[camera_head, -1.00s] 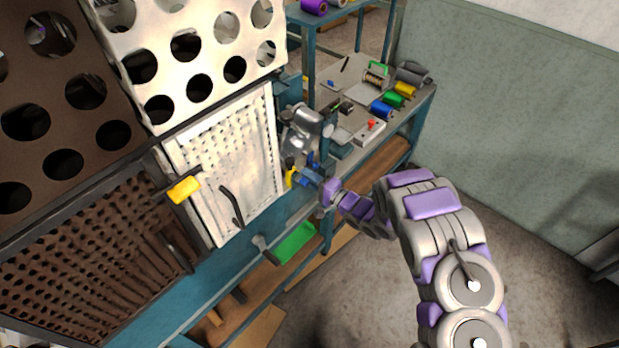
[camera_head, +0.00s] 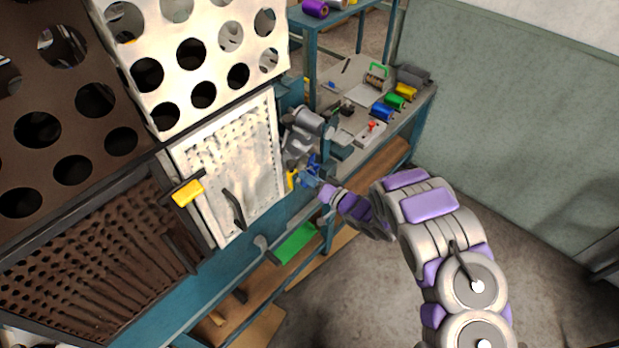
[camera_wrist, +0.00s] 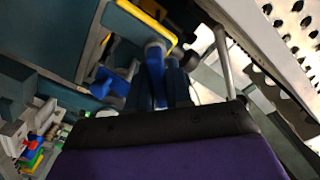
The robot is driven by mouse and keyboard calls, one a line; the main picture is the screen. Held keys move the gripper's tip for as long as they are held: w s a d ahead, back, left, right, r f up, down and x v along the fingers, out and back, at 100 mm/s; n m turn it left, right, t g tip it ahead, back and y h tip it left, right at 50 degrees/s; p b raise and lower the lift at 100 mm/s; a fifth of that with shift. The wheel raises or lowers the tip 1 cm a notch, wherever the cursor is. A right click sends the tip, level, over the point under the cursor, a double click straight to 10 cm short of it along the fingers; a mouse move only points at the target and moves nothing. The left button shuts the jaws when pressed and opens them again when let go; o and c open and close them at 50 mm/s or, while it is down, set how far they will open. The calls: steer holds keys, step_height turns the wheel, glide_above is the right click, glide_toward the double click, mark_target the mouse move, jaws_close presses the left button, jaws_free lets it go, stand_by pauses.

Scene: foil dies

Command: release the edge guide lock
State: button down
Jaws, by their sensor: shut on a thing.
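My gripper (camera_head: 313,180) is at the blue-teal machine, beside the grey motor-like housing (camera_head: 299,140). In the wrist view its dark blue fingers (camera_wrist: 164,76) are shut on a blue lever (camera_wrist: 155,52) with a pale tip. I take this lever for the edge guide lock; its lower part is hidden between the fingers. A second blue part (camera_wrist: 112,84) is just left of the fingers. A yellow-edged panel (camera_wrist: 146,20) lies beyond the lever and shows as a yellow strip (camera_head: 291,180) in the head view.
A white perforated guard (camera_head: 230,160) with a dark handle stands left of my gripper. A bench (camera_head: 350,72) with coloured rolls and a red-button box (camera_head: 371,134) is behind. A green tray (camera_head: 297,243) is below. The floor to the right is clear.

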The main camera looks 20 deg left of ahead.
steer(key=n, duration=0.2)
steer(key=s+n+b, duration=0.1)
steer(key=n, duration=0.1)
steer(key=shift+a+n, duration=0.1)
steer(key=shift+n, duration=0.2)
steer(key=n, duration=0.1)
steer(key=n+b, duration=0.1)
steer(key=n, duration=0.1)
steer(key=shift+s+a, duration=0.1)
steer(key=shift+s, duration=0.2)
steer(key=shift+r+n+b, duration=0.1)
steer(key=shift+n+b, duration=0.25)
steer(key=shift+n, duration=0.25)
steer(key=shift+a, duration=0.1)
steer(key=c, duration=1.1)
jaws_free()
steer(key=shift+r, duration=0.15)
steer(key=p+v, duration=0.2)
steer(key=v, duration=1.5)
steer(key=shift+s, duration=0.1)
